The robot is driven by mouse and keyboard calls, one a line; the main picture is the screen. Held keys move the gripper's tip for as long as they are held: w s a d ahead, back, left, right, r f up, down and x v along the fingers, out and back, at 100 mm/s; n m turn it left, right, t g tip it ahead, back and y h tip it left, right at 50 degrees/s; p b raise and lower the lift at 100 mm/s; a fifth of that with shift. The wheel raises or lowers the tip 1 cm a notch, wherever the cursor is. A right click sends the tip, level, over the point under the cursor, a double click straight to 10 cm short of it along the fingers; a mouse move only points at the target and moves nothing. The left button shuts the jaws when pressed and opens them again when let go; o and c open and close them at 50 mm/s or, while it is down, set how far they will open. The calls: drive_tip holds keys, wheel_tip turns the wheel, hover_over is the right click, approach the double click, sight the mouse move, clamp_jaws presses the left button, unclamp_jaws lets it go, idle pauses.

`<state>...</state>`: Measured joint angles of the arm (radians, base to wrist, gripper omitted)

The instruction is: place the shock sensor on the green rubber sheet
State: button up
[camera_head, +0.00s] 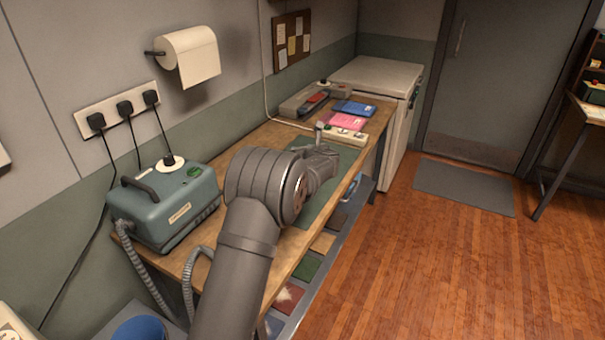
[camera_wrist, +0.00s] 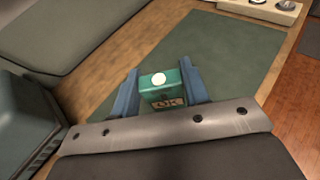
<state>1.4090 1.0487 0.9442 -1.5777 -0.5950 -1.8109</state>
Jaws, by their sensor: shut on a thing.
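My gripper (camera_wrist: 160,88) is shut on a small green box with a white round spot on top and a pale "OK" label on its front, which I take to be the shock sensor (camera_wrist: 161,91). One blue finger is on each side of it. The green rubber sheet (camera_wrist: 228,50) lies flat on the wooden bench, behind and around the box in the wrist view. Whether the box touches the sheet or hangs above it I cannot tell. In the head view my arm covers part of the sheet (camera_head: 346,157), and the held box cannot be made out clearly.
A teal machine (camera_head: 165,205) with a hose stands at the bench's left end. A beige strip with round knobs (camera_head: 342,133) lies past the sheet's far edge. Pink (camera_head: 348,121) and blue (camera_head: 354,108) flat items lie farther back. The wall runs along the bench's left side.

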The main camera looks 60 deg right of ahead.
drive_tip(key=shift+s+d+f, duration=0.15)
drive_tip(key=shift+s+f, duration=0.2)
drive_tip(key=shift+s, duration=0.05)
drive_tip(key=shift+w+d+f, duration=0.25)
drive_tip(key=shift+w+f, duration=1.6)
drive_tip(key=shift+w+d+f, duration=0.25)
drive_tip(key=shift+w+f, duration=1.55)
drive_tip(key=shift+w, duration=0.1)
drive_tip(key=shift+w+d+f, duration=0.25)
drive_tip(key=shift+w+f, duration=1.6)
drive_tip(key=shift+f, duration=0.2)
drive_tip(key=o, duration=1.1)
